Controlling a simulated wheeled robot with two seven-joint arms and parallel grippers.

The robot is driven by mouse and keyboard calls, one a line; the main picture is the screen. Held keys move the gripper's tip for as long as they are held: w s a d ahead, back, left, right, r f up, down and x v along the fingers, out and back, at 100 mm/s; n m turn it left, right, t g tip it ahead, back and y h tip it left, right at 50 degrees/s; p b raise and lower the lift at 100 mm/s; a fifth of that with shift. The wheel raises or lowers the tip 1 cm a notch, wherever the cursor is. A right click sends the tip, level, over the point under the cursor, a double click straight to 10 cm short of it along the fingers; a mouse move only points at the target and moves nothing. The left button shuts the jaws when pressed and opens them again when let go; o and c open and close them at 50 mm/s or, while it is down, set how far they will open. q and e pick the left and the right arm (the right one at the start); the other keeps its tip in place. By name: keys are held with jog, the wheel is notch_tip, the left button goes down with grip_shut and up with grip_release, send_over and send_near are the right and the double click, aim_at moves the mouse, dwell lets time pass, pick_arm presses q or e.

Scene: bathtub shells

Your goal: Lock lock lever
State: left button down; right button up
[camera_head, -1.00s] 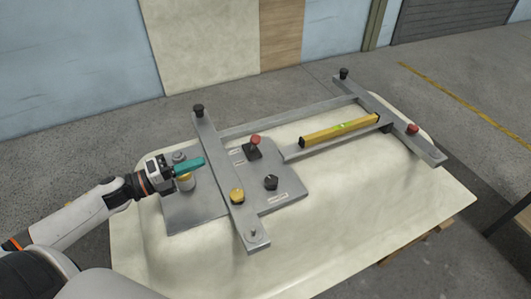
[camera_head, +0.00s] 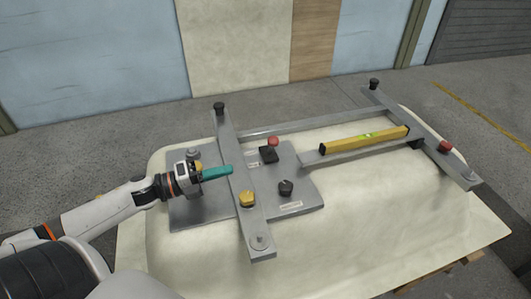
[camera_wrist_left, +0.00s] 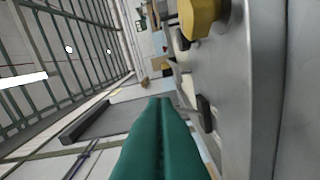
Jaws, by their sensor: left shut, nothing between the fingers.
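My left gripper (camera_head: 231,170) has its teal fingers pressed together. It is at the left long grey bar of the metal fixture, its tips at or over the bar's left edge; contact cannot be told. The shut fingers (camera_wrist_left: 160,140) also fill the lower middle of the left wrist view. A yellow knob (camera_head: 247,199) sits on this bar, nearer me than the fingers. A grey plate (camera_head: 205,213) lies below, carrying a black block with a red knob (camera_head: 272,141) and a black knob (camera_head: 286,188). I cannot tell which part is the lock lever. My right gripper is out of view.
A yellow spirit level (camera_head: 364,139) lies on a grey crossbar. A second long bar (camera_head: 425,135) with a red knob (camera_head: 445,146) stands at the right. The fixture rests on a pale shell (camera_head: 370,210), whose near surface is clear.

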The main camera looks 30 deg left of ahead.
aim_at(273, 142)
pick_arm(q)
jog(key=x, duration=1.1)
jog(key=shift+w+d+r+p, duration=0.1)
jog(key=shift+w+p, duration=0.1)
jog(key=shift+p, duration=0.2)
jog(key=shift+w, duration=0.35)
jog(key=shift+w+a+r, duration=0.1)
jog(key=shift+w+a, duration=0.4)
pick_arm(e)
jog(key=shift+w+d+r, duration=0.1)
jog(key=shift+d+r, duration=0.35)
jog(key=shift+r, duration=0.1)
